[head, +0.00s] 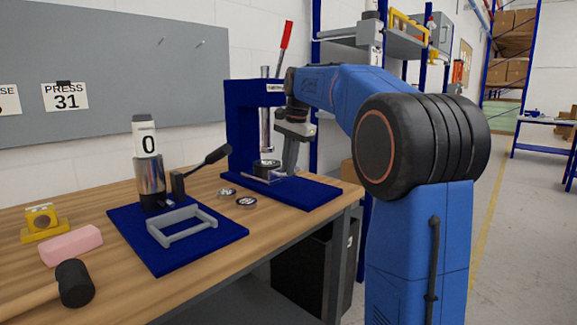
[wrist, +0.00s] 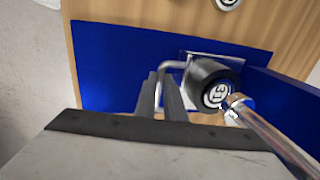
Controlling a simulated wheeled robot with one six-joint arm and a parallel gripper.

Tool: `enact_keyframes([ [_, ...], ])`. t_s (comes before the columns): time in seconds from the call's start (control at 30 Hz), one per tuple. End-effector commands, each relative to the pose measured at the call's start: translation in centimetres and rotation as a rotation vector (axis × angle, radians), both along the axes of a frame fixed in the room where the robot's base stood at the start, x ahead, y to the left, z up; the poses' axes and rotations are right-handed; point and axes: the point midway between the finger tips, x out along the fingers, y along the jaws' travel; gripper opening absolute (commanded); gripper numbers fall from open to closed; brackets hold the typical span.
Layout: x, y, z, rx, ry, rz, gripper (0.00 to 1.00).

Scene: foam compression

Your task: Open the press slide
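The blue press (head: 240,125) with a red-topped lever (head: 286,36) stands at the back of the bench. At its foot is the slide, a bright metal plate (wrist: 232,60) with a bent metal handle (wrist: 172,64). A black cylinder (wrist: 212,82) with a round number label sits on the plate; it also shows in the head view (head: 266,168). My gripper (head: 288,172) reaches down in front of the press. In the wrist view, its two fingers (wrist: 161,82) stand close together, one on each side of the handle bar, and appear to grip it. The finger contact is partly hidden.
The press's metal ram (wrist: 270,135) rises close beside my gripper. Two small round discs (head: 246,202) lie on the bench left of the press base. A blue plate (head: 205,235) with a grey frame, a pink block (head: 71,246) and a mallet (head: 75,283) are further left.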

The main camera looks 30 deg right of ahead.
Motion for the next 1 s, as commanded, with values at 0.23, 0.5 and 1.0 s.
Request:
enact_keyframes([
  [0.23,-0.5,-0.2,0.0,0.0,0.0,-0.001,0.0],
  [0.5,-4.5,-1.6,0.1,0.0,0.0,-0.003,0.0],
  [1.0,-13.7,-4.9,0.1,0.0,-0.001,-0.002,0.0],
])
